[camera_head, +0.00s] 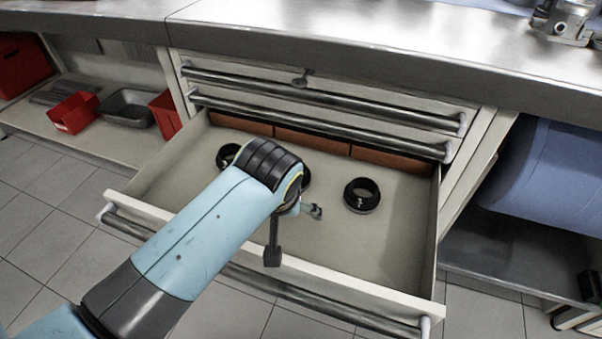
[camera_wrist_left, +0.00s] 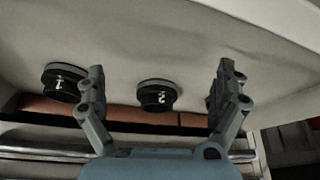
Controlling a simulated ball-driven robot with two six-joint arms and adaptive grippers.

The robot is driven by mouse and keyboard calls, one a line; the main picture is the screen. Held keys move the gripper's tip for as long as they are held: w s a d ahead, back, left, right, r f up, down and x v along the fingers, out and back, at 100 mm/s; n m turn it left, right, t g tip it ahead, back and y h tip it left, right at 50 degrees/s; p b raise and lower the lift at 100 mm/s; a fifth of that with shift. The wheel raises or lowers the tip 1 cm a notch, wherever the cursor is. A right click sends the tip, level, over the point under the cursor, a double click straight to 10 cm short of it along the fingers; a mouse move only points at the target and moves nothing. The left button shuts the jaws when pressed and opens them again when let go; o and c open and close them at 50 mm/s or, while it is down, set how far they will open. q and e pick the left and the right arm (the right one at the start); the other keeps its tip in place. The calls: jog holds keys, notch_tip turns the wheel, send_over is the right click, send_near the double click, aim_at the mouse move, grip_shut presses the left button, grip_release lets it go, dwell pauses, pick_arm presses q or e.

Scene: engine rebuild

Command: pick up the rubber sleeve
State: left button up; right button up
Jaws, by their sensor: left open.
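Several black ring-shaped sleeves lie in the open drawer: one at the left (camera_head: 228,155), one in the middle (camera_head: 306,178) mostly hidden by my left arm, one at the right (camera_head: 361,196). I cannot tell which is the rubber sleeve. The left wrist view shows two of them, one marked 1 (camera_wrist_left: 65,80) and one marked 2 (camera_wrist_left: 157,95). My left gripper (camera_wrist_left: 160,72) is open and empty; the sleeve marked 2 shows between its fingers, apart from both. In the head view the left gripper (camera_head: 292,233) is partly hidden by its wrist, over the drawer. My right gripper is out of view.
The drawer (camera_head: 400,235) has raised walls and a front bar handle (camera_head: 310,308). Reddish-brown blocks (camera_head: 310,142) line its back. Closed drawers and a metal worktop (camera_head: 380,35) are above. Red bins (camera_head: 75,112) stand on the left shelf; a blue cylinder (camera_head: 550,175) is at right.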

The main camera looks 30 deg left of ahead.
aim_at(305, 182)
pick_arm(q)
jog(key=w+a, duration=0.1)
jog(key=w, duration=0.1)
jog(key=w+a, duration=0.1)
jog(key=w, duration=0.1)
jog(key=w+a+b, duration=0.1)
jog(key=w, duration=0.1)
jog(key=shift+w+a+f, duration=0.15)
jog(key=shift+w+f, duration=0.05)
jog(key=shift+w, duration=0.1)
jog(key=shift+w+a, duration=0.3)
jog(key=shift+w, duration=0.2)
jog(key=w+a, duration=0.1)
jog(key=w+a+b, duration=0.1)
jog(key=w, duration=0.1)
jog(key=shift+w, duration=0.3)
jog(key=shift+w+f+b, duration=0.1)
jog(key=shift+f+b, duration=0.4)
jog(key=shift+f, duration=0.45)
jog(key=shift+w+a+f, duration=0.15)
jog(key=shift+w+f, duration=0.05)
jog(key=shift+f, duration=0.2)
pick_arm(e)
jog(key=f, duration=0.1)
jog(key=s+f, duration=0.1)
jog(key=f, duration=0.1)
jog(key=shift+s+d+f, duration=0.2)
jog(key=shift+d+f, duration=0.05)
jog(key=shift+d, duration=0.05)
